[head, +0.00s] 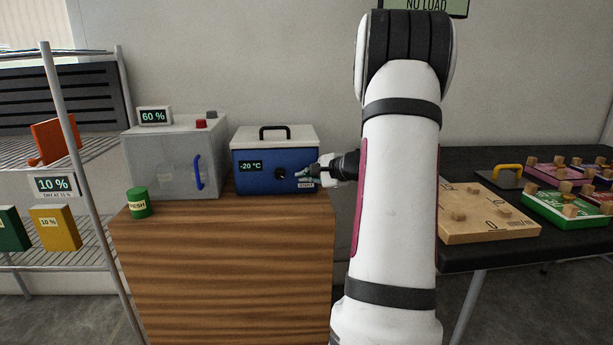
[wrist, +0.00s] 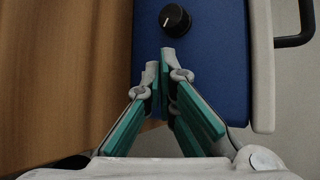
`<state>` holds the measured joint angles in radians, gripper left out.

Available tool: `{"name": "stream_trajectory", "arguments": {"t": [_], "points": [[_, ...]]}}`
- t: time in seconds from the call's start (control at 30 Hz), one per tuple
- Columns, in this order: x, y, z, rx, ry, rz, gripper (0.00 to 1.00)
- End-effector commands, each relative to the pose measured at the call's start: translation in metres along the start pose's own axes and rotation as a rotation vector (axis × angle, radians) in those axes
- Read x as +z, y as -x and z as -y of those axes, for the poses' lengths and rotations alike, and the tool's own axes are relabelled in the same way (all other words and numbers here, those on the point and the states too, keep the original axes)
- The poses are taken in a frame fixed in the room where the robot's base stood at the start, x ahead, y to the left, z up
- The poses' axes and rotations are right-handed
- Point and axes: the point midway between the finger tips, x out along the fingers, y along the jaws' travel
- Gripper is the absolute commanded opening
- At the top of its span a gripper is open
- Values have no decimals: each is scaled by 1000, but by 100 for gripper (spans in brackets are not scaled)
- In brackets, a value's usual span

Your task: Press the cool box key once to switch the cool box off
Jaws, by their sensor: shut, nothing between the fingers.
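The cool box (head: 258,178) is blue with a pale lid and a black handle, and stands on the wooden cabinet. Its display (head: 250,166) reads -20 °C, and a black knob (head: 280,174) sits right of it; the knob also shows in the wrist view (wrist: 174,19). A small pale label (head: 306,184) is low on the front at the right. My gripper (head: 303,174) is shut and empty, its fingertips at the right part of the box front. In the wrist view my fingertips (wrist: 160,62) are over the blue front, below the knob. I cannot make out the key; the fingers may hide it.
A grey box (head: 168,165) with a blue handle and a 60 % display (head: 154,116) stands left of the cool box. A green tin (head: 138,203) is on the wooden cabinet (head: 220,250). A wire rack is far left; a dark table (head: 470,257) with boards is right.

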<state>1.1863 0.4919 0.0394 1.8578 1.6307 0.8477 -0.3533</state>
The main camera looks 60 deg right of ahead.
Motion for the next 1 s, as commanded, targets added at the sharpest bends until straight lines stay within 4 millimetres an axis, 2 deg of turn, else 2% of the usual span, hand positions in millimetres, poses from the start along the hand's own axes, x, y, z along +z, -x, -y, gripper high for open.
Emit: {"name": "stream_trajectory", "arguments": {"t": [1.0], "points": [[-4,-5,4,-1,-1,0,0]]}}
